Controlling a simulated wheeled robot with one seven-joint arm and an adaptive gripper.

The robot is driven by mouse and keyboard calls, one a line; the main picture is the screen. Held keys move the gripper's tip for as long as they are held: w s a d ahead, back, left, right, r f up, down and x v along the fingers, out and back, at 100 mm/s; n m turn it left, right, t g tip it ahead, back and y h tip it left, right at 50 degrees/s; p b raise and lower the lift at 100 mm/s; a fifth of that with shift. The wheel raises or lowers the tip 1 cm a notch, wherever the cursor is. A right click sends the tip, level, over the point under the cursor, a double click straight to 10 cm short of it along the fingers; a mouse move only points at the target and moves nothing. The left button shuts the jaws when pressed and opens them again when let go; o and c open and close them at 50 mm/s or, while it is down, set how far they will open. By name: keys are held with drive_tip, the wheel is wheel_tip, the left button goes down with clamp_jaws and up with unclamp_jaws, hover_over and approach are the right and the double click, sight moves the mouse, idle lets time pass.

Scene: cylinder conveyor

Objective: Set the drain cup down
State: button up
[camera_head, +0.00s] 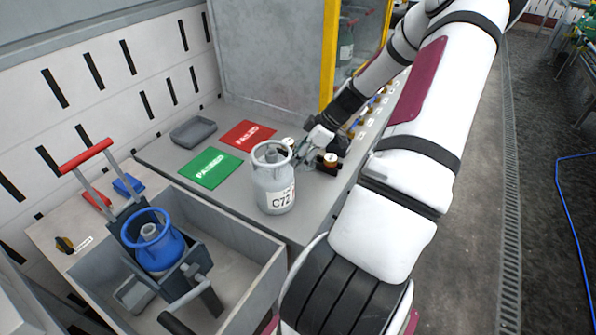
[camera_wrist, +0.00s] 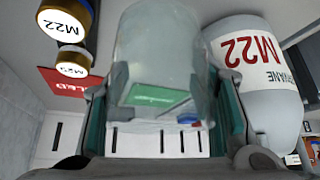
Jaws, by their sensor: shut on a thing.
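The drain cup (camera_wrist: 158,45) is a translucent, cloudy cup between the two fingers in the wrist view. My gripper (camera_head: 304,150) is shut on it, with a grey finger pad on either side in the wrist view (camera_wrist: 162,82). In the head view my gripper is over the grey table, just behind and right of the grey gas cylinder (camera_head: 273,183) marked C72. I cannot make the cup out clearly there. The cylinder stands upright on the table and shows close to the right of the cup in the wrist view (camera_wrist: 255,80), with red M22 lettering.
A green PASSED mat (camera_head: 210,168), a red FAILED mat (camera_head: 248,134) and a grey tray (camera_head: 193,132) lie left of my gripper. Brass-coloured M22 fittings (camera_wrist: 70,20) are close by. A blue cylinder (camera_head: 155,245) sits in a hand truck at front left.

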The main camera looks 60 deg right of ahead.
sight(300, 179)
drive_tip(key=shift+f, duration=3)
drive_tip(key=shift+f, duration=0.15)
drive_tip(key=o, duration=1.1)
drive_tip(key=shift+o, duration=0.2)
